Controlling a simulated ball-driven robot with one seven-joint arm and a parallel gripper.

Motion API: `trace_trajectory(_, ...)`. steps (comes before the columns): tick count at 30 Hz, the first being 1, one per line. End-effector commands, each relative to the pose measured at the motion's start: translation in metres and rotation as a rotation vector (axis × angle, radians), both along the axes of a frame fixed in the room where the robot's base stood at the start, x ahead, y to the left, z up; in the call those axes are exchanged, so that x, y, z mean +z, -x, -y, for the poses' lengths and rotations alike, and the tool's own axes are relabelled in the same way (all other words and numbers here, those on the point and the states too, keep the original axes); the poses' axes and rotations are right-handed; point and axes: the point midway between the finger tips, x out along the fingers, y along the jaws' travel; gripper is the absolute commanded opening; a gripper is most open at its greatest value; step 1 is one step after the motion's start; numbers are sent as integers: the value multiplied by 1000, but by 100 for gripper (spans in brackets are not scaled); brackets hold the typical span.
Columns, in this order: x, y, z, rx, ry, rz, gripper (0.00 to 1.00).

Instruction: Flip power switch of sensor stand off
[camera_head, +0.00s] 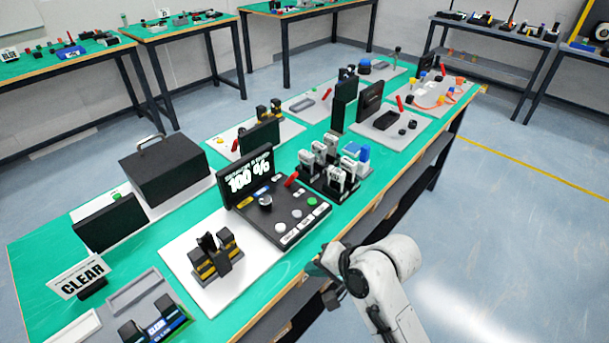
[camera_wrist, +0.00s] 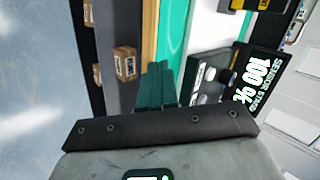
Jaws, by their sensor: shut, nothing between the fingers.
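The sensor stand is a dark control panel (camera_head: 283,211) with a black display (camera_head: 247,177) reading "100 %" behind it. A small red lever (camera_head: 291,180) stands at the panel's back right; I cannot tell whether it is the power switch or what position it is in. The panel also has a dark knob (camera_head: 265,201) and several round buttons. In the wrist view the display (camera_wrist: 262,80) and part of the panel (camera_wrist: 203,72) show at right. My gripper (camera_wrist: 158,84) is shut and empty, in front of the table edge, apart from the panel.
A white board with a black and yellow device (camera_head: 214,258) lies left of the panel. A cluster of upright grey devices (camera_head: 335,165) stands to its right. The green table's wooden edge (camera_wrist: 149,35) runs beside my gripper. Small boxes (camera_wrist: 125,63) sit on a lower shelf.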

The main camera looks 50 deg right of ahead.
Motion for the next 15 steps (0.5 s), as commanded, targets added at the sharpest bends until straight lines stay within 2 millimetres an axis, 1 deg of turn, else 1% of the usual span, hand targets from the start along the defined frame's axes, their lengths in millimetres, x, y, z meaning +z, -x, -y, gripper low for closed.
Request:
trace_trajectory(1, 4, -6, 9, -88, -85, 17, 0)
trace_trajectory(6, 11, -22, 36, -371, -408, 64, 0)
trace_trajectory(11, 22, -34, 66, -613, -730, 111, 0)
trace_trajectory(15, 32, -41, 95, -799, -1021, 150, 0)
